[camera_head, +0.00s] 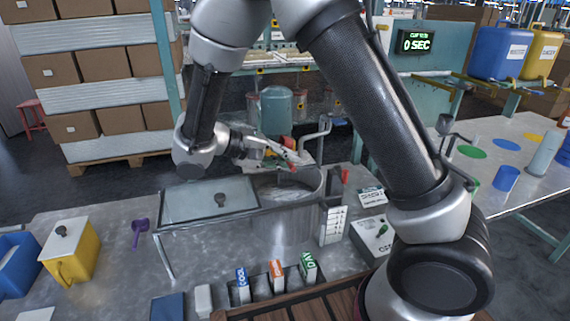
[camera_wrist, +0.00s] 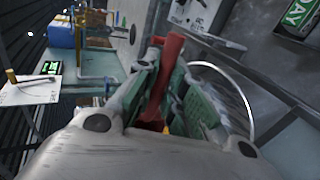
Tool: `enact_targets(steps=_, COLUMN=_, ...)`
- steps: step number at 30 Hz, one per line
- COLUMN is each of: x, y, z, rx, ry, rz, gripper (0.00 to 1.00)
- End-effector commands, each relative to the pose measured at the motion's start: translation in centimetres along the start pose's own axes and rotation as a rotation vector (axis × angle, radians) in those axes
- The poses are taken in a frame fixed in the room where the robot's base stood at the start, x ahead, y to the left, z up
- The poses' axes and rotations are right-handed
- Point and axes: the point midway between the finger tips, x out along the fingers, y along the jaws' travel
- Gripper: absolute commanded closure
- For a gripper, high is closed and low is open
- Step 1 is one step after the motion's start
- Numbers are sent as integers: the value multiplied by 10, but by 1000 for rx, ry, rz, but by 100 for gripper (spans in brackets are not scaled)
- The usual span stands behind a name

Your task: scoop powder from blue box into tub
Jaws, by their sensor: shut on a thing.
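My gripper (camera_head: 285,157) is over the back edge of the bench, beside the round open metal tub (camera_head: 318,188). In the wrist view its fingers (camera_wrist: 168,90) are closed around a red handle-like piece (camera_wrist: 173,48); whether it is loose or fixed to something I cannot tell. The tub's curved rim shows right of the fingers in the wrist view (camera_wrist: 243,92). A blue box (camera_head: 18,268) is at the far left, cut by the picture edge; its contents are not clear. A purple scoop (camera_head: 140,233) lies on the bench, apart from my gripper.
A yellow lidded box (camera_head: 72,252) stands beside the blue box. Labelled blue, orange and green packets (camera_head: 277,275) stand in front. Bare bench lies around the scoop.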

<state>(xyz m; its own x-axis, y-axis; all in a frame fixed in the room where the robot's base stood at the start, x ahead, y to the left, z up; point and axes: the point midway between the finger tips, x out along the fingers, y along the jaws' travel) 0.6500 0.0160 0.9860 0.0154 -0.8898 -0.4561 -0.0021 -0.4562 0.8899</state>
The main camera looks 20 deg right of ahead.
Motion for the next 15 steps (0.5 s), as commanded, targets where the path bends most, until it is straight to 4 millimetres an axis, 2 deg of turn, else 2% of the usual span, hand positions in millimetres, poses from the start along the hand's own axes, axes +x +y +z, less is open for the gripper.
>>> enact_targets(steps=8, x=1, y=23, z=-1, rx=17, ry=0, rz=-441, gripper=100)
enact_targets(steps=15, x=7, y=31, z=-1, rx=28, ry=-5, rz=-918, gripper=100)
